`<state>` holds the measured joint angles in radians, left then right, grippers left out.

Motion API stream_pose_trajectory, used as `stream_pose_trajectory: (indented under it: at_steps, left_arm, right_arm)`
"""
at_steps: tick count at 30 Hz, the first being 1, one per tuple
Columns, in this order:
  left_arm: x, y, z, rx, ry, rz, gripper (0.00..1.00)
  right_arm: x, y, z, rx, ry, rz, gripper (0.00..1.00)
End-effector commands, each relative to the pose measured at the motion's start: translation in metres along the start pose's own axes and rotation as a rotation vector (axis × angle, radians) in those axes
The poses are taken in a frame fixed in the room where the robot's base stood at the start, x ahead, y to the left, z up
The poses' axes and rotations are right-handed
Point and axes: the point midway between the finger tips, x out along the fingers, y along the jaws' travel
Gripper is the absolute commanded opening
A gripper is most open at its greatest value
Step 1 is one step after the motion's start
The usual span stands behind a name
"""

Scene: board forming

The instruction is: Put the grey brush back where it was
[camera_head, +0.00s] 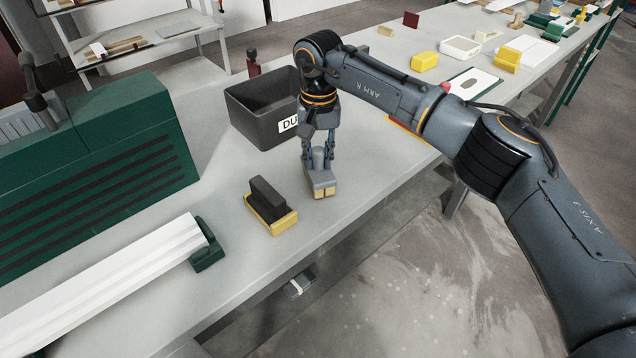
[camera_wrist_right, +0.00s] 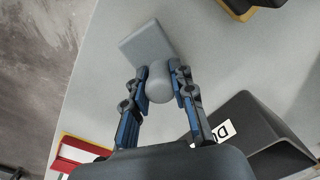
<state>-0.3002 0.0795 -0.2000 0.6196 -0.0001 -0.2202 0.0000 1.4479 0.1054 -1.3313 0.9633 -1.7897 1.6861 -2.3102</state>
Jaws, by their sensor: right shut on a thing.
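The grey brush (camera_head: 321,182) is at the front part of the grey table, right of a black and yellow brush. My right gripper (camera_head: 318,158) points down and is shut on the brush's upright knob. In the right wrist view the brush's flat grey block (camera_wrist_right: 147,42) extends beyond the fingers, and my right gripper (camera_wrist_right: 160,88) grips its rounded knob. I cannot tell whether the brush touches the table or hangs just above it. My left gripper is not in view.
A dark bin (camera_head: 262,112) labelled "DU..." stands behind the gripper. A black and yellow brush (camera_head: 275,222) lies to the left. A green machine (camera_head: 95,165) and a long white profile (camera_head: 110,285) fill the left side. The table's front edge is close.

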Motion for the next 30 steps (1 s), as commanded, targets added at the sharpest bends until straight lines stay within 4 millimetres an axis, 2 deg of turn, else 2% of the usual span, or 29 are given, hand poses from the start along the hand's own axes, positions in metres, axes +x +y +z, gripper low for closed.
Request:
stream_pose_trajectory:
  at_steps: [20,21,24,30]
  left_arm:
    - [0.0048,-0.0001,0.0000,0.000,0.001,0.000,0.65]
    - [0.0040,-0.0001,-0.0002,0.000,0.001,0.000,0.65]
    - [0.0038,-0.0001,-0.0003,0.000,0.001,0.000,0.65]
    - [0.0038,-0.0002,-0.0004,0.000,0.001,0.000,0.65]
  right_arm:
    - [0.0061,0.0002,-0.0001,0.000,0.000,0.000,0.00]
    - [0.0052,0.0002,-0.0002,0.000,0.000,0.000,0.30]
    - [0.0051,0.0002,-0.0001,0.000,0.000,0.000,0.51]
    - [0.0052,0.0002,-0.0001,0.000,0.000,0.000,0.51]
